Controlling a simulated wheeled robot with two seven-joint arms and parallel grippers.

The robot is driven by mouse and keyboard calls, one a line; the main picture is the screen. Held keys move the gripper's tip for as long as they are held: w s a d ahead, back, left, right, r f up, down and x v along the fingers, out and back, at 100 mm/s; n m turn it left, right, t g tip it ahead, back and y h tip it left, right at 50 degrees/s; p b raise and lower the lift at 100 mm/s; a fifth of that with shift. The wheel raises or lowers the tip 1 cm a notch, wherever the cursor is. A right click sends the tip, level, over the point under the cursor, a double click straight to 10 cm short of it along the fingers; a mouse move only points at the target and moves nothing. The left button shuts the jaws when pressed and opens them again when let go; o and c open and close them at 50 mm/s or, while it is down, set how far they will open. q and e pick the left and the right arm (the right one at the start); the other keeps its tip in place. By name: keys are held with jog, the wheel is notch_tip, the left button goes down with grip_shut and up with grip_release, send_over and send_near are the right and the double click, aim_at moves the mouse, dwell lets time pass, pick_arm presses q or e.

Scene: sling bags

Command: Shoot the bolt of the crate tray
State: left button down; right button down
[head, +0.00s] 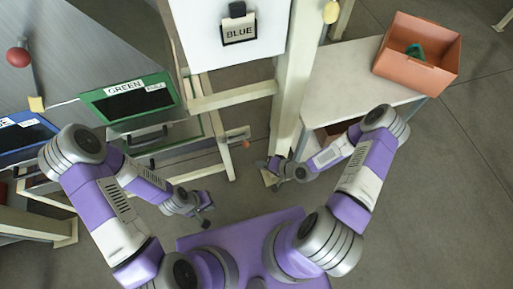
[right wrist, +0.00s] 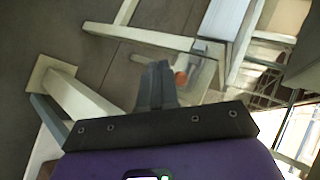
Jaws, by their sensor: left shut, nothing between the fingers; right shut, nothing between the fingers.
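I cannot make out a bolt for certain in either view. A small orange-red knob (head: 246,143) sits on the frame at the centre; an orange knob also shows just beyond the fingers in the right wrist view (right wrist: 181,78). My right gripper (head: 262,164) is shut and empty by the foot of the pale post; its fingers (right wrist: 158,82) show together. My left gripper (head: 206,220) is shut and empty, low left of centre.
A pale post (head: 294,75) stands between the frame and the pale table (head: 335,75). A green-framed bin labelled GREEN (head: 128,97) and a blue one (head: 20,135) are at the left. A white board with a BLUE label (head: 239,31) is above. Floor at the right is clear.

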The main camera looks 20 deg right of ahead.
jog(key=d+m+t+y+b, duration=0.1)
jog(key=d+m+t, duration=0.1)
jog(key=d+t, duration=0.4)
jog(key=d, duration=0.4)
jog(key=shift+w+m+b, duration=0.3)
jog(key=shift+m+b, duration=0.1)
jog(key=shift+f, duration=0.1)
jog(key=s+a+x, duration=0.1)
jog(key=a+x, duration=0.1)
jog(key=x, duration=1)
jog(key=shift+a, duration=0.3)
jog(key=shift+a, duration=0.1)
